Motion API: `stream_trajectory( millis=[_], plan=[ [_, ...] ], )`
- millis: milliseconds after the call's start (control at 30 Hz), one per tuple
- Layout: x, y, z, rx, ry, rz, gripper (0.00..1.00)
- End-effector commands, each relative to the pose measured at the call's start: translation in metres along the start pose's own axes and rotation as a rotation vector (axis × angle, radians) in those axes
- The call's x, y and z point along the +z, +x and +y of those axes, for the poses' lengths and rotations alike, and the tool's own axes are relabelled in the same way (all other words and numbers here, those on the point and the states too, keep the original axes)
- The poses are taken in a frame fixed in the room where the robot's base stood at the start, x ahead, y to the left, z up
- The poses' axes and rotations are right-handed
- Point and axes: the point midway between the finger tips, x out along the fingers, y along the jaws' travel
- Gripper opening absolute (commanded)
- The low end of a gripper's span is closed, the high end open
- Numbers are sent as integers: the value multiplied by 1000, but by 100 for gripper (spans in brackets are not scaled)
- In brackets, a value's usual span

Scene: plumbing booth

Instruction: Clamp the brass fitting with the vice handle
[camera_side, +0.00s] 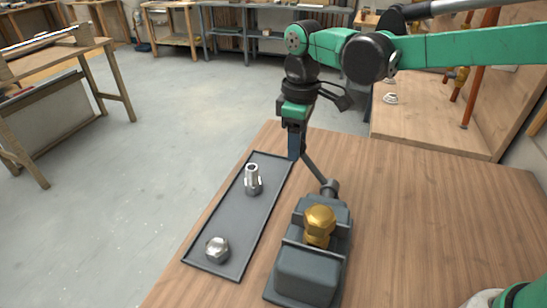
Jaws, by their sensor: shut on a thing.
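The vice (308,275) is a dark grey block on the wooden bench. The brass fitting (319,222), a gold hex piece, sits upright between its jaws; whether the jaws touch it on both sides I cannot tell. The vice handle (313,166) is a thin dark bar that slants up and left from the screw end (329,188) at the far side of the vice. My gripper (295,152) points down at the upper end of the handle and is shut on it. The fingers partly hide that end.
A dark tray (221,262) lies left of the vice, holding a silver threaded fitting (253,180) and a silver hex fitting (217,249). The bench (420,220) is clear to the right. A wooden booth with pipes (465,105) stands at the back right.

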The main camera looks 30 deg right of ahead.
Motion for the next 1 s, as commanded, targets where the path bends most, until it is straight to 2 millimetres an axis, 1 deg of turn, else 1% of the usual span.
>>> stream_trajectory(
  millis=[667,867,1000],
  plan=[
    [1,-1,0,-1,0,8,0],
    [7,-4,0,-2,1,65,0],
    [16,-9,0,-1,3,149,0]
  ],
)
